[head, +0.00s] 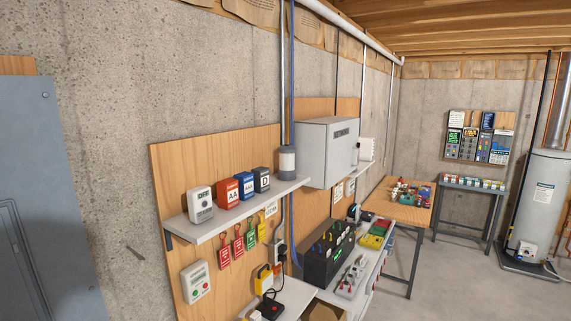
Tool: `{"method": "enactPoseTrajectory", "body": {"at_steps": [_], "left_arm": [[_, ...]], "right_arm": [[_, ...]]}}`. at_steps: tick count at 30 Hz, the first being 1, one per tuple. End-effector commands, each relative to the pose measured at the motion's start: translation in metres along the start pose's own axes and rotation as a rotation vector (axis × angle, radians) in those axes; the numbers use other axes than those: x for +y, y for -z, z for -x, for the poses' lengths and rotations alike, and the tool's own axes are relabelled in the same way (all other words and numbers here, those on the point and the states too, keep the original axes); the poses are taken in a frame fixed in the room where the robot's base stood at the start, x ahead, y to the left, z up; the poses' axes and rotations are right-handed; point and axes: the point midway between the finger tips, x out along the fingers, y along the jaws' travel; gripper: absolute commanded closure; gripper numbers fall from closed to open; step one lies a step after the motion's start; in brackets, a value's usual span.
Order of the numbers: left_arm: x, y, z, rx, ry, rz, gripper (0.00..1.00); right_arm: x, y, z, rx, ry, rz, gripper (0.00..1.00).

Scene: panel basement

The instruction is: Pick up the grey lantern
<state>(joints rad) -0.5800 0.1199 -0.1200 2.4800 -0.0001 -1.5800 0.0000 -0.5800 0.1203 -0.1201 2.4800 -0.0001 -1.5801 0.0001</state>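The grey lantern (287,163) stands upright at the right end of the white wall shelf (238,211). It is a short cylinder with a grey top and base and a pale middle band. A pipe and a blue conduit run down the wall behind it. Neither of my grippers is in view.
Coloured tags (238,243) hang below. A grey wall cabinet (327,152) is right of the lantern. A lower bench holds a black tote (330,254). Floor at right is clear.

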Motion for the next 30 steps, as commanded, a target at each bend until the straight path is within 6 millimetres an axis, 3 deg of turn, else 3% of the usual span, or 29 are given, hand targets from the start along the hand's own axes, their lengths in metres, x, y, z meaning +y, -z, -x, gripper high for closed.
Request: {"method": "enactPoseTrajectory", "body": {"at_steps": [15,30], "left_arm": [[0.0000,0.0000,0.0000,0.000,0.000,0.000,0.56],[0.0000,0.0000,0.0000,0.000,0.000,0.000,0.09]], "right_arm": [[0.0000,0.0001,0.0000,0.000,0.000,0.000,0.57],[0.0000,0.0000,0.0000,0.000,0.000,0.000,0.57]]}}
